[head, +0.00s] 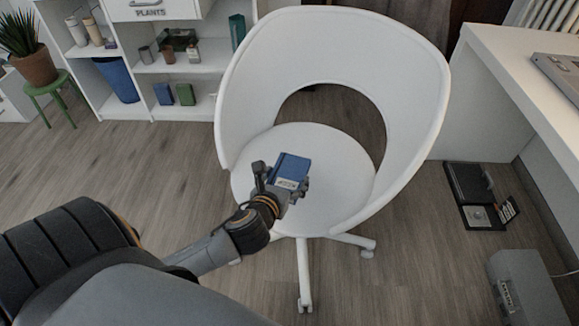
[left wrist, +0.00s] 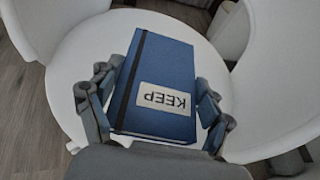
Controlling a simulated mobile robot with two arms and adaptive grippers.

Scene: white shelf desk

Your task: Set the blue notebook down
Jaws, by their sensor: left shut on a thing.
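The blue notebook (head: 291,168) has a dark elastic band and a white label reading KEEP, which shows in the left wrist view (left wrist: 160,75). My left gripper (head: 280,178) is shut on the notebook, with fingers on both sides of it; the gripper also shows in the left wrist view (left wrist: 155,105). The notebook is over the white seat (head: 340,170) of the chair. I cannot tell whether it touches the seat. My right gripper is not in view.
The white chair back (head: 330,42) curves around the seat's far side. A white desk (head: 520,75) with a laptop (head: 562,72) stands at the right. A white shelf (head: 130,108) with books and pots is at the back left. A grey box (head: 528,285) sits on the floor.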

